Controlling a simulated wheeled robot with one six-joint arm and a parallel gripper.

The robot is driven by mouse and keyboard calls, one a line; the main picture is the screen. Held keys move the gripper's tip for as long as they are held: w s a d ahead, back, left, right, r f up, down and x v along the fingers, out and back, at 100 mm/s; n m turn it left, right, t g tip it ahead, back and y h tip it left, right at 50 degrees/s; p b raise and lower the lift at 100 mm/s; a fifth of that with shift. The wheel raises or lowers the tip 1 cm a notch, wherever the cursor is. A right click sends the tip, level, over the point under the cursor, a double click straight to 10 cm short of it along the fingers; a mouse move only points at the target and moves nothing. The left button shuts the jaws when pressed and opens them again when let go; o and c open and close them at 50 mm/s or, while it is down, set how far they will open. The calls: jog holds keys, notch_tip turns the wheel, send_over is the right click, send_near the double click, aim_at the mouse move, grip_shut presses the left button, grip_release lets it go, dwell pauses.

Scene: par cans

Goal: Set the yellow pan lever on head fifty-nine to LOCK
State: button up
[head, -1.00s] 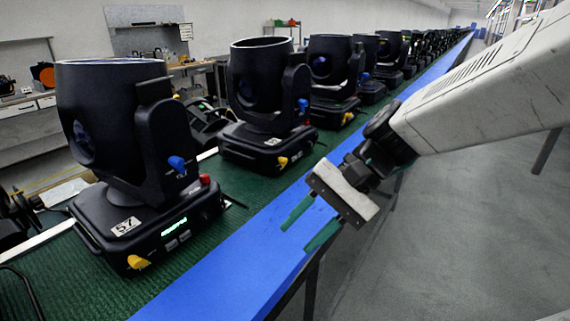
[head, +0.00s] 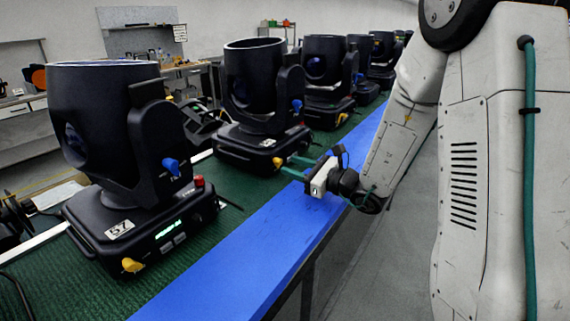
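The nearest moving head (head: 128,170) carries a plate reading 57 (head: 119,229), with a yellow lever (head: 132,265) low on its base. The second head (head: 255,90) has a number plate (head: 268,143) too small to read and a yellow lever (head: 277,162) at its base corner. The third head (head: 325,65) also shows a yellow lever (head: 342,118). I cannot tell by its plate which head is fifty-nine. My gripper (head: 287,165) is open, its two green fingers apart, pointing left close to the second head's lever. I cannot tell whether they touch it.
The heads stand in a row on a green mat (head: 205,262) with a blue strip (head: 222,270) along the table's front edge. Blue levers (head: 171,166) sit on the yokes. Grey floor to the right is clear.

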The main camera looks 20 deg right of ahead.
aim_at(281, 162)
jog(key=shift+x, duration=1.8)
jog(key=shift+c, duration=0.3)
grip_shut()
